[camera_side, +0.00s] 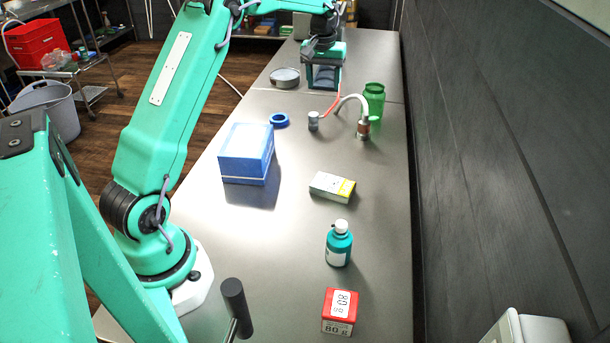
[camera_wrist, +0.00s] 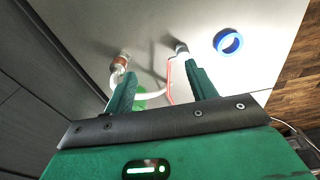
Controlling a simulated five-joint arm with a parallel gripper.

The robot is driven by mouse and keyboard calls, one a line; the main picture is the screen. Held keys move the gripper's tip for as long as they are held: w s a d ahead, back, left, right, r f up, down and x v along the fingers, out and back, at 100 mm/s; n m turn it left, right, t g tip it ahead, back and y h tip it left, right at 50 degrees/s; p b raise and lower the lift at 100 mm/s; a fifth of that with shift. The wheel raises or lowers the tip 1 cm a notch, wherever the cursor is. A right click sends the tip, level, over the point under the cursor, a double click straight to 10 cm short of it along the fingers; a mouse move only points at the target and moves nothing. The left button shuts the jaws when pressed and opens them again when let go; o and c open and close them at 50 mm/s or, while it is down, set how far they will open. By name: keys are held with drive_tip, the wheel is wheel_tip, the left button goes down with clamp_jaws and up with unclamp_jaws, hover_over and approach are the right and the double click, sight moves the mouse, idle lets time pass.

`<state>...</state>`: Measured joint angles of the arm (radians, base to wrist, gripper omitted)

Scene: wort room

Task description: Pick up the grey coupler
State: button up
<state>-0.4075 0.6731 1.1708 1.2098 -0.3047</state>
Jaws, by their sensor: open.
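The grey coupler (camera_side: 314,121) stands upright on the grey table at one end of a white curved hose with a red line. A brown coupler (camera_side: 363,129) is at the hose's other end. In the wrist view the grey coupler (camera_wrist: 181,49) shows just beyond the right finger's tip, and the brown coupler (camera_wrist: 121,61) beyond the left one. My gripper (camera_side: 323,86) is open and empty, above the table and behind the couplers in the side view. In the wrist view my gripper (camera_wrist: 159,80) has its fingers wide apart, with part of the hose showing between them.
A green container (camera_side: 374,100) stands close behind the brown coupler. A blue ring (camera_side: 279,121) and a blue box (camera_side: 247,152) lie to the left. A grey round dish (camera_side: 285,77) is farther back. A white-yellow box (camera_side: 332,186), teal bottle (camera_side: 338,246) and red box (camera_side: 340,311) stand nearer. A dark wall borders the right.

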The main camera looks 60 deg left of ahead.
drive_tip(key=n+g, duration=0.1)
drive_tip(key=n, duration=0.1)
hover_over(313, 113)
drive_tip(key=f, duration=0.9)
drive_tip(key=shift+d+f, duration=0.1)
drive_tip(key=shift+d, duration=0.1)
drive_tip(key=shift+f, duration=1.3)
drive_tip(key=shift+a+f, duration=0.1)
drive_tip(key=shift+f, duration=2.5)
drive_tip(key=c, duration=1.1)
drive_tip(key=shift+o, duration=0.2)
drive_tip(key=shift+r, duration=0.2)
